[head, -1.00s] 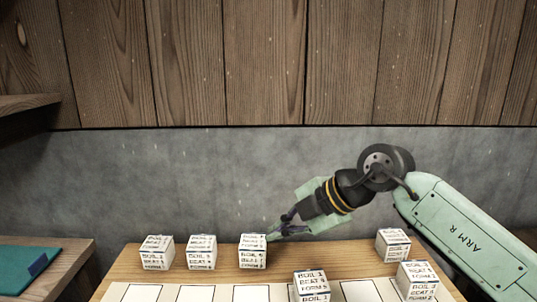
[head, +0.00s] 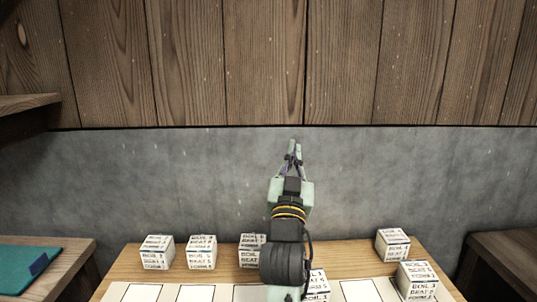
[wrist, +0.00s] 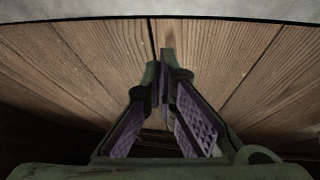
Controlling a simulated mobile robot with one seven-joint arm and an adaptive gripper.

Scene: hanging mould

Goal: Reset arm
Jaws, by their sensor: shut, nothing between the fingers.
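My gripper (head: 294,150) is raised in front of the grey wall in the head view, above the middle of the table, pointing up and away. Its fingers converge at the tips; it is shut and empty. In the wrist view my gripper (wrist: 157,65) has its fingertips together against a background of wood planks. My arm stands upright in the head view and partly hides two of the white lettered cubes, the back one (head: 246,252) and the front one (head: 319,284).
The wooden table (head: 120,268) bears a pale strip with outlined squares (head: 205,293). Other lettered cubes stand at left (head: 157,252), (head: 202,252) and right (head: 392,245), (head: 417,280). A teal object (head: 25,268) lies on a left side surface. Wooden planks (head: 265,60) cover the upper wall.

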